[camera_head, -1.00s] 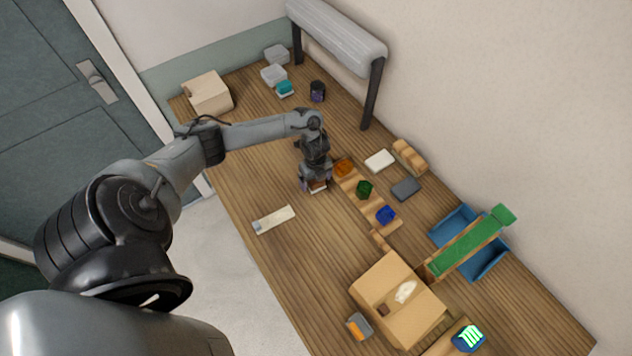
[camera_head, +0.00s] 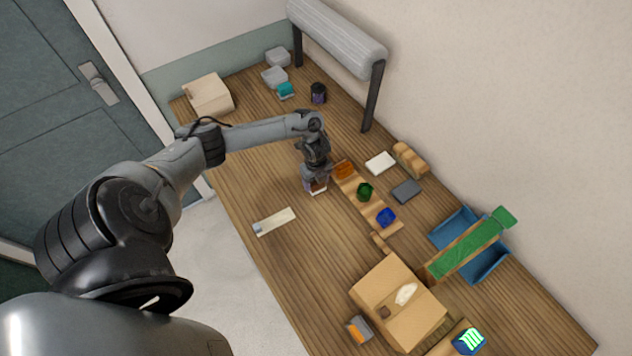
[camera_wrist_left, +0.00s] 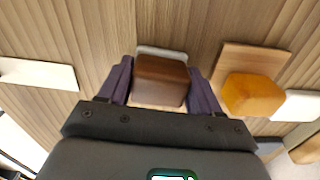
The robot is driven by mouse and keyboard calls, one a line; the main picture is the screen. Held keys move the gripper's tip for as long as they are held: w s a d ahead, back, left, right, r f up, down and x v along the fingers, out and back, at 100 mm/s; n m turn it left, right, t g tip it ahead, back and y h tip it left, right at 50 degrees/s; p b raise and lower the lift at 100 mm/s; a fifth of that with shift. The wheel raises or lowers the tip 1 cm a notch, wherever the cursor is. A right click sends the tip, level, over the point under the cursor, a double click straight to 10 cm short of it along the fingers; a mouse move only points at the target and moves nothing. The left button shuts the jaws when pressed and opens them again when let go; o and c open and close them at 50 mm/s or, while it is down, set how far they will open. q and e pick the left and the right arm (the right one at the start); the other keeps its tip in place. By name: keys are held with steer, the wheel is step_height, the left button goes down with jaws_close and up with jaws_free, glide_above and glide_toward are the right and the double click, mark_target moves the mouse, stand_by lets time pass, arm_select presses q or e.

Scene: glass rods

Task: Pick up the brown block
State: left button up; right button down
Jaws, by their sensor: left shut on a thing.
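The brown block (camera_wrist_left: 160,82) sits between the two purple-grey fingers of my left gripper (camera_wrist_left: 160,92) in the left wrist view. The fingers press on its left and right sides. A pale flat piece (camera_wrist_left: 161,51) shows just beyond the block's far edge, and I cannot tell whether they touch. In the head view my left gripper (camera_head: 316,184) points down over the table, left of the wooden strip, and mostly hides the block. My right gripper is not in view.
A wooden strip (camera_head: 376,210) with orange, green and blue pieces lies right of the gripper. A pale bar (camera_head: 274,221) lies to the lower left. A cardboard box (camera_head: 385,285) and blue bin (camera_head: 455,225) stand at lower right. Bare tabletop lies below the gripper.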

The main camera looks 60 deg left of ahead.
arm_select(q)
steer(key=shift+r, duration=0.7)
step_height(320, 180, up, 3)
steer(key=shift+w+a+f, duration=0.1)
steer(key=shift+f, duration=0.05)
steer(key=d+r+p, duration=0.1)
steer(key=d+r, duration=0.2)
steer(key=d, duration=0.3)
steer(key=s+d+r+p, duration=0.1)
steer(key=d+r, duration=0.2)
steer(key=d, duration=0.2)
steer(key=shift+d+r+p, duration=0.3)
steer(key=shift+d, duration=0.1)
steer(key=shift+s, duration=0.1)
steer(key=o, duration=0.5)
steer(key=shift+c, duration=1.3)
